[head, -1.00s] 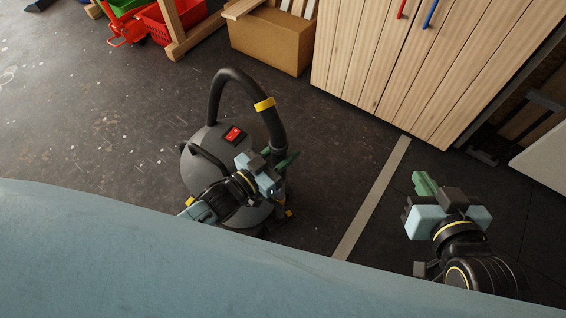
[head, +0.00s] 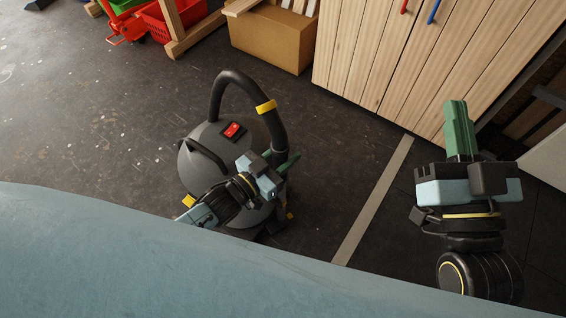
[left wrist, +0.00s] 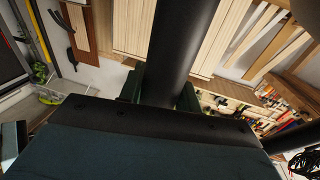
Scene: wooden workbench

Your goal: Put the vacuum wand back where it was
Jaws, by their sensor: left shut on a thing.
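The vacuum (head: 196,160) is a dark grey round canister on the floor, with a red switch on top. A thick black hose arches up from it and down to the black vacuum wand (head: 276,125), which has a yellow band. My left gripper (head: 283,166) is shut on the wand beside the canister. In the left wrist view the wand (left wrist: 182,45) runs as a black tube between the green fingers.
A wooden cabinet (head: 400,55) with red and blue handles stands at the back right. A cardboard box (head: 268,40) and red crates (head: 172,20) are at the back. A pale floor strip (head: 375,200) crosses the dark floor, which is clear at left.

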